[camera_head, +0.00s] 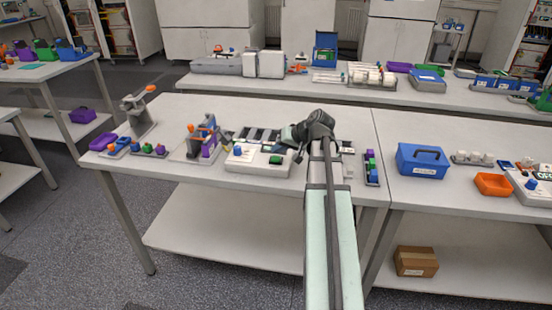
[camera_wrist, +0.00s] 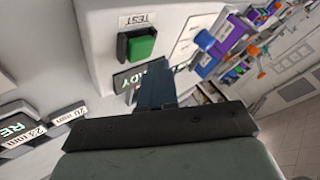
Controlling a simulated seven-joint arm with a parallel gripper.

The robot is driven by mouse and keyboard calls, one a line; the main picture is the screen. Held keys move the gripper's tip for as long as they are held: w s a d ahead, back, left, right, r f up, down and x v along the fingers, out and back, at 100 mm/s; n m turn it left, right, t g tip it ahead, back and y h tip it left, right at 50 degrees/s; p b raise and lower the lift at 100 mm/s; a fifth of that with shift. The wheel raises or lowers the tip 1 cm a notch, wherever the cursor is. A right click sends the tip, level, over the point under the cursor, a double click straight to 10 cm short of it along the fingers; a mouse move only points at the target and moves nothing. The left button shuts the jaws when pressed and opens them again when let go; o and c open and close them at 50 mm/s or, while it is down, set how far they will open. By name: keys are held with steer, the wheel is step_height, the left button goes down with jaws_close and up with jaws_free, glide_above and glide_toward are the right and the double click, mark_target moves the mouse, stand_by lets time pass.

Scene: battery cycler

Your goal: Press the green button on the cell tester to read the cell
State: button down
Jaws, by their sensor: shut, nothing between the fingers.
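The cell tester is a white box (camera_head: 245,167) on the middle table, with a blue knob (camera_head: 238,151) and a green button (camera_head: 275,160) on top. In the wrist view the green button (camera_wrist: 141,44) sits in a dark square frame below a "TEST" label (camera_wrist: 138,19). A display (camera_wrist: 126,79) beside it is partly hidden by my fingers; the letters "DY" show. My gripper (camera_wrist: 153,66) is shut and empty, its fingertips appearing just below the button in the picture. I see no contact with the button. In the head view my gripper (camera_head: 291,135) is over the tester's back right side.
A row of dark-topped modules (camera_head: 262,135) lies behind the tester; displays (camera_wrist: 15,128) show in the wrist view. A grey holder with purple and orange parts (camera_head: 205,142) stands left of the tester. A rack of coloured pieces (camera_head: 371,168) lies to the right.

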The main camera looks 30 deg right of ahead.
mark_target(279, 158)
steer(key=shift+f, duration=0.25)
steer(key=shift+f, duration=0.2)
steer(key=shift+f, duration=0.5)
stand_by(0.8)
steer(key=shift+r, duration=0.1)
stand_by(0.3)
steer(key=shift+r, duration=0.85)
steer(key=shift+r, duration=0.1)
steer(key=shift+r, duration=2.4)
